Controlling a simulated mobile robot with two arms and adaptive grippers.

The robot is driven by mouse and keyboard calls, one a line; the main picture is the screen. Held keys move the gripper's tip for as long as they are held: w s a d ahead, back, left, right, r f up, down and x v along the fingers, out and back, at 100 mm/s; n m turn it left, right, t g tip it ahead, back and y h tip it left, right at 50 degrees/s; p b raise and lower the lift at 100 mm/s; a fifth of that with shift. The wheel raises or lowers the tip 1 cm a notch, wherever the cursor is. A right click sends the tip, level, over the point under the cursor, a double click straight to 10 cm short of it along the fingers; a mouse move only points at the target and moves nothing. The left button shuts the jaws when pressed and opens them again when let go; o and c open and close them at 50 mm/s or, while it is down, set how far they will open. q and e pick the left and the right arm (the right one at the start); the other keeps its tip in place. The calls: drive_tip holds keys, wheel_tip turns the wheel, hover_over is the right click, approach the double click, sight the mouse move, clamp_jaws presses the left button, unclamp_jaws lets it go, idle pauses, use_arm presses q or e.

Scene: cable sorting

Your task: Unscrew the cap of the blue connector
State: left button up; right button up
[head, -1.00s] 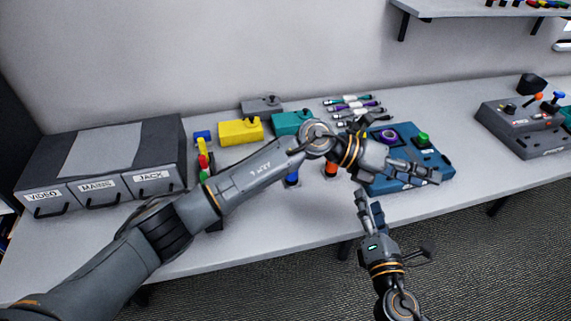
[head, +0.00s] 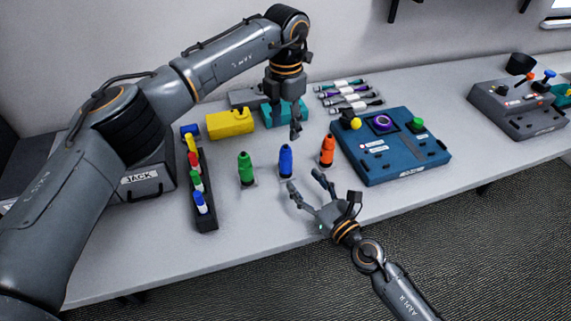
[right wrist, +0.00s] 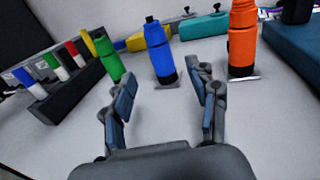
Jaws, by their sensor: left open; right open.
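The blue connector (head: 285,160) stands upright on the table between the green connector (head: 245,167) and the orange connector (head: 327,151). In the right wrist view the blue connector (right wrist: 159,52) stands beyond and between my open fingers, apart from them. My right gripper (head: 306,184) is open and empty, low in front of the blue connector. My left gripper (head: 296,128) points down above and just behind the blue connector, apart from it. Its fingers are seen nearly edge-on, and nothing shows between them.
A dark rack (head: 206,211) with several coloured pieces stands left of the connectors. Yellow (head: 230,123) and teal (head: 273,114) boxes stand behind. A blue control panel (head: 400,160) sits to the right.

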sight(289, 165)
drive_tip(key=x, duration=0.9)
drive_tip(key=shift+w+a, duration=0.1)
clamp_jaws()
